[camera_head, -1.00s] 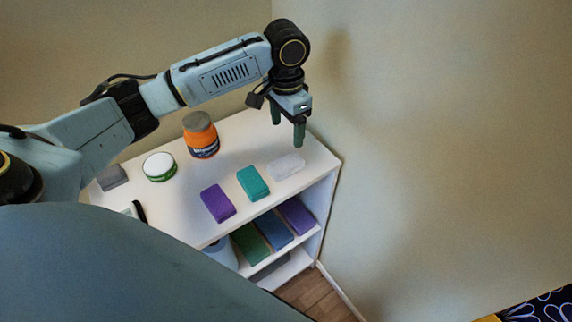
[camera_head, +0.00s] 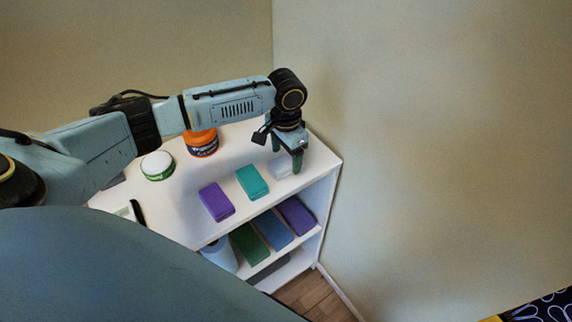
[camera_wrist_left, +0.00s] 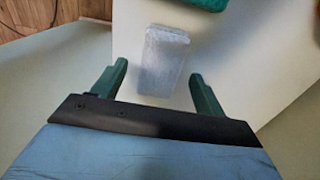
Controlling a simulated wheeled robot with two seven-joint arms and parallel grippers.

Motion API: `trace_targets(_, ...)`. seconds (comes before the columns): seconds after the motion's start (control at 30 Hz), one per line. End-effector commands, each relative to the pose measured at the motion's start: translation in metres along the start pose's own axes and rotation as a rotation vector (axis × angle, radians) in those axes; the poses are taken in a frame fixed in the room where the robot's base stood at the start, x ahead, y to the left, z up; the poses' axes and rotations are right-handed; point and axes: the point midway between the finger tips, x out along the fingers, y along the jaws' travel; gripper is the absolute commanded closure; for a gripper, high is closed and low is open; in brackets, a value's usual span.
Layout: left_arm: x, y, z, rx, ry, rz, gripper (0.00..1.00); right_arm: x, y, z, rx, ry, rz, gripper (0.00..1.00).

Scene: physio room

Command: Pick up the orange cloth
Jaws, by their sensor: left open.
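No orange cloth shows in either view; the orange thing in the head view is a jar (camera_head: 202,144), partly hidden behind my left arm. My left gripper (camera_head: 286,153) is open and empty over the right end of the white shelf top. A pale, whitish folded piece (camera_head: 279,170) lies just below it, partly covered by a finger. In the left wrist view this piece (camera_wrist_left: 163,58) lies ahead, between the lines of the two spread fingers (camera_wrist_left: 159,71), and nothing is gripped. My right gripper is not in view.
On the white shelf unit (camera_head: 180,218) lie a teal block (camera_head: 252,182) and a purple block (camera_head: 216,202). A white-lidded tub (camera_head: 157,165) stands at left. Green, blue and purple blocks (camera_head: 295,215) are on the lower shelf. Walls stand close behind and to the right.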

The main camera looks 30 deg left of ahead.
Motion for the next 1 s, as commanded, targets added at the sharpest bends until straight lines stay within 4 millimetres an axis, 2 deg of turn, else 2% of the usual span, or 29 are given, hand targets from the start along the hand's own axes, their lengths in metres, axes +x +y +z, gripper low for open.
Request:
trace_targets(0.1,0.0104,0.0001,0.0005,0.001,-0.001,-0.001,0.27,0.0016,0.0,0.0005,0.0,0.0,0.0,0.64)
trace_targets(0.33,0.0111,0.0,0.0004,0.001,0.0,-0.001,0.27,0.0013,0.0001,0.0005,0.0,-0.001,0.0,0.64)
trace_targets(0.7,0.0107,-0.0001,0.0004,0.001,0.0,-0.001,0.74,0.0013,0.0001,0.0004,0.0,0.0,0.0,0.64)
trace_targets(0.77,0.0105,-0.0001,0.0003,0.001,0.001,-0.001,0.78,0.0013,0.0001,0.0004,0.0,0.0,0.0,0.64)
trace_targets(1.0,0.0037,-0.0004,-0.0002,0.0,0.002,-0.001,0.78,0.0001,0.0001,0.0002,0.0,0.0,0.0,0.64)
